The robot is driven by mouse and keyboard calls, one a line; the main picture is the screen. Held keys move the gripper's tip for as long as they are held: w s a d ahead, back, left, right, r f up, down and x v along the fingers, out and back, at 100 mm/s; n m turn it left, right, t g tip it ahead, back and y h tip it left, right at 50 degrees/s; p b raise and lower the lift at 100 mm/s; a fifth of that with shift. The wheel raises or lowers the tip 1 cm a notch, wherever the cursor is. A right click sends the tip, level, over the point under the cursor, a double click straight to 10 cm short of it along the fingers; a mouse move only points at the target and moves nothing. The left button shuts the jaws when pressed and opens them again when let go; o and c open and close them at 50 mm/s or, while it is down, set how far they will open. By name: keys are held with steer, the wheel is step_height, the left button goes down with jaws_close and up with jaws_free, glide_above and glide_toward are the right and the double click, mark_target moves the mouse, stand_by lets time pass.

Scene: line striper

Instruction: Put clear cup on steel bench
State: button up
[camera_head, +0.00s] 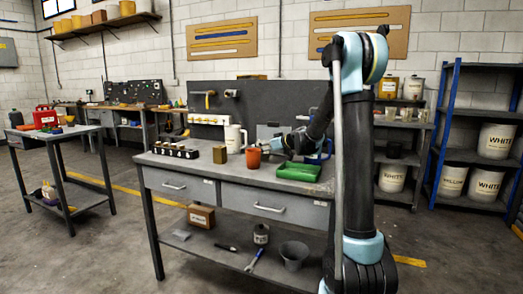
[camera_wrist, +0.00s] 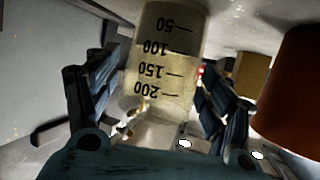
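A clear cup (camera_wrist: 165,60) with black volume marks fills the middle of the wrist view, its numbers upside down. My gripper (camera_wrist: 160,95) has one dark finger on each side of the cup. I cannot tell whether both fingers press on it or whether the cup touches the bench. In the head view my gripper (camera_head: 284,144) is low over the grey workbench (camera_head: 235,183), just right of an orange cup (camera_head: 253,158). The clear cup cannot be made out there.
The orange cup (camera_wrist: 296,90) stands close at right in the wrist view. On the workbench are an olive-tan box (camera_head: 220,155), a white jug (camera_head: 234,138) and a green object (camera_head: 298,171). Another grey table (camera_head: 55,133) stands at left.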

steer(key=shift+r, duration=0.1)
steer(key=v, duration=1.2)
stand_by(0.4)
